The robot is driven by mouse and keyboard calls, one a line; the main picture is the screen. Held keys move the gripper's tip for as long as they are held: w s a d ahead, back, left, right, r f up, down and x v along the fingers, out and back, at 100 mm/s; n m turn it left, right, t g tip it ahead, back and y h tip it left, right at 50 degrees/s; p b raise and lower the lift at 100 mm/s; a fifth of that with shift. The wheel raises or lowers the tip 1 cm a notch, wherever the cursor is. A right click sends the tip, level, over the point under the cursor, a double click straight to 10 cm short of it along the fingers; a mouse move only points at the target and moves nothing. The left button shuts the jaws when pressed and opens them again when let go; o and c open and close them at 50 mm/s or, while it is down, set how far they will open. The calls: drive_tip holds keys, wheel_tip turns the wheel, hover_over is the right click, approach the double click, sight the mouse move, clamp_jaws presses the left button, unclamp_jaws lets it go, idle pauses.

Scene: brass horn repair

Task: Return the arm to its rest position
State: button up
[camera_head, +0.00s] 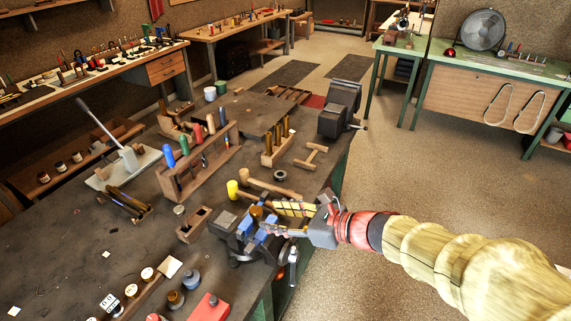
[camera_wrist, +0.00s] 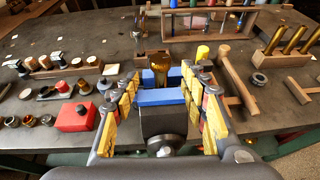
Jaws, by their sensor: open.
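My gripper (camera_head: 289,219) reaches in from the right in the head view, over the blue bench vise (camera_head: 250,235) at the near edge of the dark workbench (camera_head: 70,245). In the wrist view my gripper (camera_wrist: 163,112) has its yellow-padded fingers spread wide, one on each side of the vise (camera_wrist: 162,97), with nothing held between them. A brass piece (camera_wrist: 160,62) stands upright at the vise's blue jaws; it also shows in the head view (camera_head: 256,213). Whether the fingers touch the vise cannot be told.
A yellow-headed mallet (camera_head: 233,189) and a wooden hammer (camera_head: 270,184) lie close behind the vise. A wooden tool rack (camera_head: 200,170) and a grey vise (camera_head: 340,105) stand farther back. A red box (camera_head: 209,308) is at the near edge. The floor (camera_head: 430,185) at right is clear.

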drive_tip(key=shift+s+f+n, duration=0.25)
drive_tip(key=shift+n, duration=0.45)
drive_tip(key=s+d+f+n+g+h, duration=0.2)
drive_tip(key=s+d+f+n+h, duration=0.1)
drive_tip(key=s+d+n, duration=0.3)
drive_tip(key=s+d+f+n+g+h, duration=0.3)
drive_tip(key=s+n, duration=0.4)
drive_tip(key=n, duration=0.2)
drive_tip(key=s+d+r+n+t+h, duration=0.2)
drive_tip(key=d+r, duration=0.3)
drive_tip(key=d, duration=0.3)
drive_tip(key=s+d+r+n+t+h, duration=0.2)
drive_tip(key=d+r+n+h, duration=0.2)
drive_tip(key=d, duration=0.4)
drive_tip(key=shift+s+r+n+t, duration=0.3)
drive_tip(key=shift+s+r, duration=0.1)
drive_tip(key=shift+r, duration=0.2)
